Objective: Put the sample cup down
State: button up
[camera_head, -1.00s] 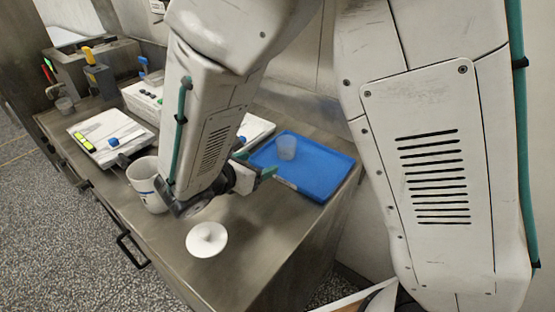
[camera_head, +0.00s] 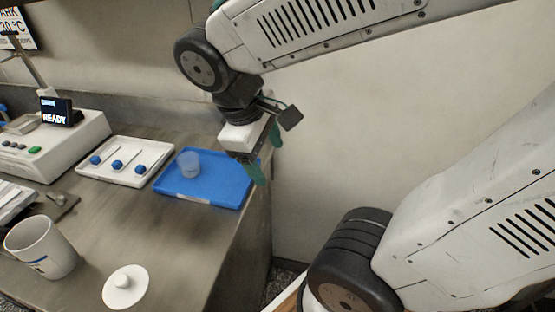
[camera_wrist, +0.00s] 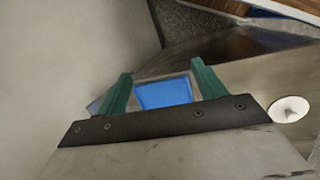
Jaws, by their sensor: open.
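The sample cup (camera_head: 188,164), small and translucent, stands upright on the left part of the blue tray (camera_head: 222,187). My gripper (camera_head: 265,160) is open and empty above the tray's right edge, to the right of the cup and apart from it. In the wrist view the two green fingers of my gripper (camera_wrist: 162,84) are spread, with the blue tray (camera_wrist: 164,93) showing between them.
A white tray (camera_head: 109,172) with several blue-ended tools lies left of the blue tray. A device reading READY (camera_head: 60,145) is at left. The wall is close behind my gripper.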

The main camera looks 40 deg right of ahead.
jog(key=shift+s+a+r+m+t+y, duration=0.3)
jog(key=shift+s+r+m+y, duration=0.1)
jog(key=shift+s+m+y, duration=0.35)
jog(key=shift+s+a+r+m+t+y, duration=0.3)
jog(key=shift+s+m+y, duration=0.2)
jog(key=shift+s+m, duration=0.45)
jog(key=shift+s+a+r+m+t+y, duration=0.3)
jog(key=shift+s+r+m+y, duration=0.15)
jog(key=shift+s+m+y, duration=0.35)
